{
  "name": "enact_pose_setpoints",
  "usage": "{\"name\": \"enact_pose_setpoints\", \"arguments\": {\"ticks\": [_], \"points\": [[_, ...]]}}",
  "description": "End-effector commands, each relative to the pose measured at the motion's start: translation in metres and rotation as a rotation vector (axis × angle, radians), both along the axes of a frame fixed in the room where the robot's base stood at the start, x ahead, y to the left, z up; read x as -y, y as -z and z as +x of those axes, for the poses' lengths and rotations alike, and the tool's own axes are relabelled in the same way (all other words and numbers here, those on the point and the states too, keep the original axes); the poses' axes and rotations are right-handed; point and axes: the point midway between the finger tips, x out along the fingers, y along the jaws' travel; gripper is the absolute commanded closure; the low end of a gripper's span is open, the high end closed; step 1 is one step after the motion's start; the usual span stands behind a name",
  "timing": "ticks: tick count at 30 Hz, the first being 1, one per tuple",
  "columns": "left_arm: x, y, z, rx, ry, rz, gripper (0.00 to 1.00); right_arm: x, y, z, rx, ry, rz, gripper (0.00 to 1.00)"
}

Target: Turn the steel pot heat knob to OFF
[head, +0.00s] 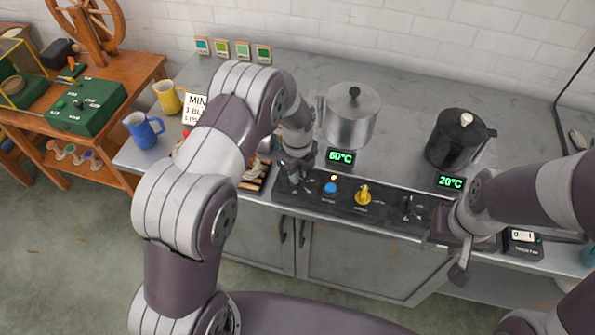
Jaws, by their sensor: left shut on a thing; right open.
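The steel pot (350,118), lidded with a black knob on top, stands on the counter. A green display (341,157) in front of it reads 60°C. A dark control panel (385,212) runs along the counter's front. My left gripper (295,177) is down at the panel's left end and is shut on what appears to be the steel pot heat knob, which is mostly hidden by the fingers; its pointer setting cannot be read. My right gripper (447,258) is open and empty beside the panel's right end, over the counter's front edge.
A blue button (330,188), a yellow knob (363,195) and a black knob (407,209) sit along the panel. A black pot (456,140) stands right, its display (450,182) reading 20°C. Blue (143,130) and yellow (168,97) jugs stand left.

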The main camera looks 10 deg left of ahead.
Motion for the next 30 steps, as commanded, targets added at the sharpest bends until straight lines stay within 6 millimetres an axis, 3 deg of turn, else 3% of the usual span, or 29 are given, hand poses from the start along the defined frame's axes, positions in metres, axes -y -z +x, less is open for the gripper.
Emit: {"name": "enact_pose_setpoints", "arguments": {"ticks": [11,30], "points": [[-0.0001,-0.0001,0.0003,0.001,-0.128,-0.001,1.00,0.0000,0.0005,0.0000,0.000,0.000,0.000,0.57],[-0.0001,-0.0001,0.0004,0.001,-0.717,0.000,1.00,0.0000,0.0018,0.0000,0.000,0.000,0.000,0.57]]}}
